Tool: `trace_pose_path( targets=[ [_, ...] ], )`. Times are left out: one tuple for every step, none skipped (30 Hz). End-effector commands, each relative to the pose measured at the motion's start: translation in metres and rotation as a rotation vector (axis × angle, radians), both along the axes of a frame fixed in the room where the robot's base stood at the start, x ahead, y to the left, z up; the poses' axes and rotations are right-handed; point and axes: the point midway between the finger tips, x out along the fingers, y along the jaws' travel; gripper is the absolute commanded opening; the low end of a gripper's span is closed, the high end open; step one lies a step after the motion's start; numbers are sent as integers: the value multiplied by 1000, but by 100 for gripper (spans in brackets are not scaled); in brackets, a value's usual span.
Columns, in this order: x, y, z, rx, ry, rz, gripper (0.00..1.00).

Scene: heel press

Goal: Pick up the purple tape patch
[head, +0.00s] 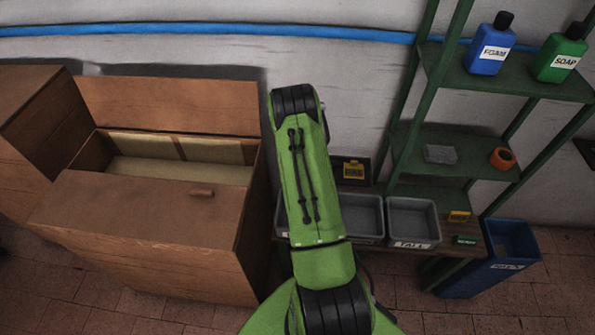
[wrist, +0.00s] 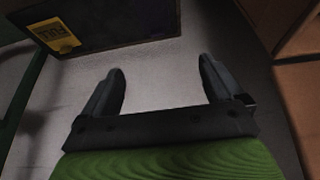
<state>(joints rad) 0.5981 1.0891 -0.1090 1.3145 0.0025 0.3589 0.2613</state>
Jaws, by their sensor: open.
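Pale grey wall shows beyond the fingers. In the head view my green arm reaches up and hides my gripper and part of the scene behind it.
An open wooden chest (head: 150,230) stands left. Grey bins (head: 413,222) sit on a low shelf right of my arm. A green rack (head: 520,85) holds bottles and an orange ring (head: 503,158). A blue bin (head: 490,262) stands right. A dark board (wrist: 115,18) carries a yellow tag (wrist: 57,35).

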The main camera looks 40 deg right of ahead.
Motion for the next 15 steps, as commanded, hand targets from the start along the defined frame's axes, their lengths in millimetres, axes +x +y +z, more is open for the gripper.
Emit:
trace_pose_path(
  targets=[
    [-1, -4, -9, -1, -1, -5, 94],
    [0, -5, -12, -2, -1, -7, 94],
    [1, -7, -18, -1, 0, -7, 94],
    [3, -8, -23, -1, 0, -7, 94],
    [4, -10, -30, -1, 1, -6, 94],
    [6, -13, -40, -1, 1, -6, 94],
    [8, -15, -48, -1, 1, -6, 94],
    [10, -17, -55, 0, 1, -6, 94],
    [12, -20, -65, -1, 1, -5, 94],
    [14, -23, -72, -1, 1, -5, 94],
    [16, -25, -79, 0, 2, -5, 94],
    [18, -28, -87, -1, 1, -6, 94],
    [20, -30, -92, -1, 0, -6, 94],
    [21, -31, -96, -1, 1, -5, 94],
    [22, -33, -100, -2, 0, -5, 94]
  ],
)
